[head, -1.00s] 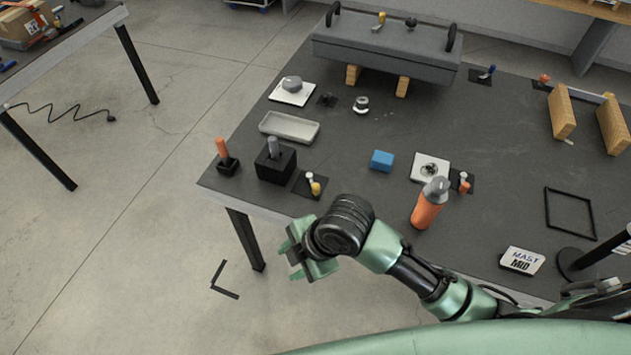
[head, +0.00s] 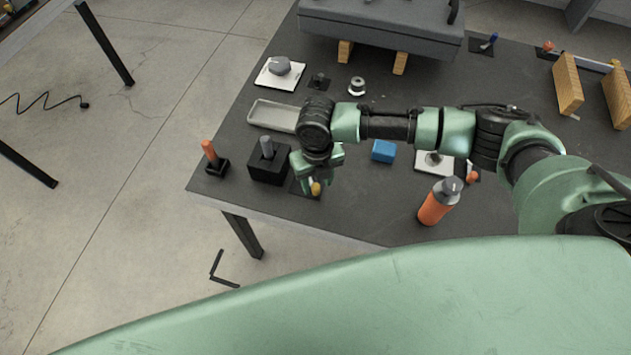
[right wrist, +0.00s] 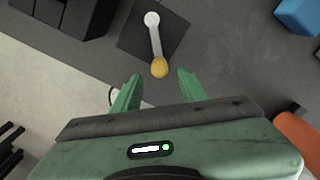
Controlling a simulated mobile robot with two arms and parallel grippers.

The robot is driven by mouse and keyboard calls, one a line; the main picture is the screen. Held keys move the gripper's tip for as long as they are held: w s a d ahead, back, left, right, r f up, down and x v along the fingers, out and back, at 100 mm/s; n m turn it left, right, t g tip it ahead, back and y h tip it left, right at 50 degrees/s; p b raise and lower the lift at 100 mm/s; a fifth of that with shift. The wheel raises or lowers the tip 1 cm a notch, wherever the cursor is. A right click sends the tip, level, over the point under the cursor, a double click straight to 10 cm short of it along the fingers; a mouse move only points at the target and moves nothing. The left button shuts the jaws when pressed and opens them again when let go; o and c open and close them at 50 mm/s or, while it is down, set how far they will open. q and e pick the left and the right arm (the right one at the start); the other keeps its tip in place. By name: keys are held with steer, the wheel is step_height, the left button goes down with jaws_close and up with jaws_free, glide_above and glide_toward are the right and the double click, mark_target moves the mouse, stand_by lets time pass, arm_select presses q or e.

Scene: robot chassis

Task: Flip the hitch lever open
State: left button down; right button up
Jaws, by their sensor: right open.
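A small lever with a yellow knob (head: 315,188) sits on a black square plate near the table's front left edge. In the right wrist view its light pivot end points away from me and its yellow knob (right wrist: 159,68) points toward my gripper. My right gripper (head: 317,179) is over the lever, partly hiding it in the head view. In the right wrist view its two fingers (right wrist: 159,82) are open and empty, with the knob lined up with the gap, just beyond the tips. I cannot tell the height between them. My left gripper is not in view.
A black block with a grey peg (head: 268,165) stands just left of my right gripper. An orange-handled lever (head: 209,150) is farther left. A grey tray (head: 270,116) lies behind, a blue block (head: 383,151) to the right, and an orange bottle (head: 438,203) farther right.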

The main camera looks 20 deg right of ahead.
mark_target(316, 185)
steer(key=f, duration=0.2)
steer(key=shift+w+f, duration=0.2)
steer(key=shift+f, duration=0.15)
steer(key=shift+w+f, duration=0.15)
steer(key=shift+f, duration=0.45)
steer(key=shift+c, duration=0.3)
jaws_close()
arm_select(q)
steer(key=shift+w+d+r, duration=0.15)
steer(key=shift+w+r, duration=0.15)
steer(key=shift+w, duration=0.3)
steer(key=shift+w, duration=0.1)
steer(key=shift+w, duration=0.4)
arm_select(e)
steer(key=shift+w+r, duration=0.1)
